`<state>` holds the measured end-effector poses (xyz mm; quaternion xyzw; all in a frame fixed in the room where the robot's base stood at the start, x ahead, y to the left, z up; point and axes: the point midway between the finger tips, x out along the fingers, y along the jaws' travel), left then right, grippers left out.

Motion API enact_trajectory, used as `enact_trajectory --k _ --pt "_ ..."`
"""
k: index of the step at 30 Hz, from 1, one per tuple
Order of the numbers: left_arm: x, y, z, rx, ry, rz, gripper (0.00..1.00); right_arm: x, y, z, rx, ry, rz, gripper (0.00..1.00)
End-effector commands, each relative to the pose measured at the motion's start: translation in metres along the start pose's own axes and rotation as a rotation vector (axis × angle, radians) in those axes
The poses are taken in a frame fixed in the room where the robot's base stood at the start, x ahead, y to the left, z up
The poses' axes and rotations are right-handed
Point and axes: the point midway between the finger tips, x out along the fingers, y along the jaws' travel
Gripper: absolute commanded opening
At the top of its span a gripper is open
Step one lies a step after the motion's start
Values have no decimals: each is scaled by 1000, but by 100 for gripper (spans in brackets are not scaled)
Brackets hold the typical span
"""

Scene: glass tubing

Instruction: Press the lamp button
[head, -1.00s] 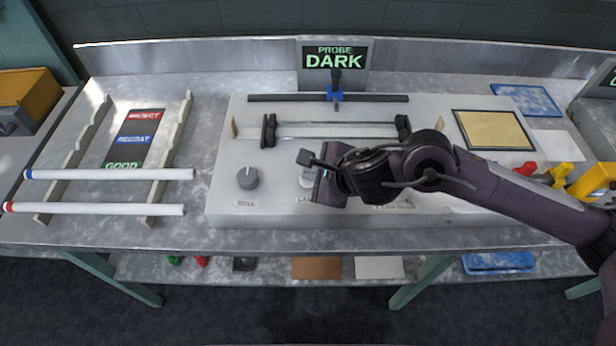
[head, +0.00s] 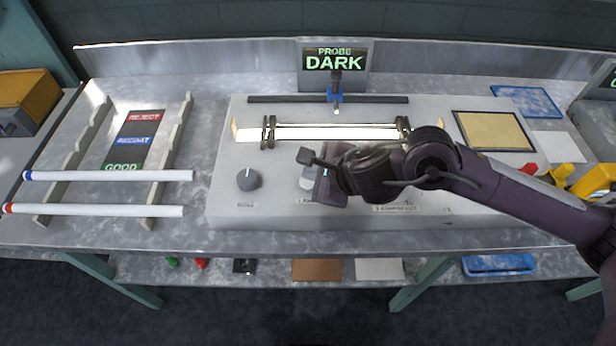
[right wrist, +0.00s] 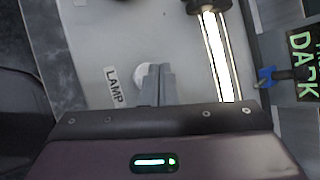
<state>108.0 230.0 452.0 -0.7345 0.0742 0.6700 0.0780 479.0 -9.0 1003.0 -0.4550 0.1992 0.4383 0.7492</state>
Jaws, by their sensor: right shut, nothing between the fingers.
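The lamp button is a pale round knob (right wrist: 141,77) beside the LAMP label (right wrist: 112,87) in the right wrist view. In the head view the button (head: 306,180) shows partly at the left of my right gripper (head: 307,162). The gripper's fingers are shut and empty, and their tips (right wrist: 155,75) overlap the button in the wrist view; I cannot tell if they touch it. The lamp strip (head: 325,133) glows bright white, also in the wrist view (right wrist: 216,50). My left gripper is not in view.
A grey dial (head: 249,179) sits left of the button on the pale panel. The probe screen (head: 335,62) reads DARK. Two white tubes (head: 110,175) lie on a rack at left. A tan pad (head: 495,130) lies at right.

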Motion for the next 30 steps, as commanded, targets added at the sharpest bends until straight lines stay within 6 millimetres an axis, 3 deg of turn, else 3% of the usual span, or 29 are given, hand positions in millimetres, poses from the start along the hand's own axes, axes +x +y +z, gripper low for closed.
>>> enact_trajectory --k 11,30 --pt "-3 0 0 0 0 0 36 -4 -3 3 0 -1 0 0" --pt "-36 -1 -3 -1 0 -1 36 -44 -32 32 -1 0 -1 0"
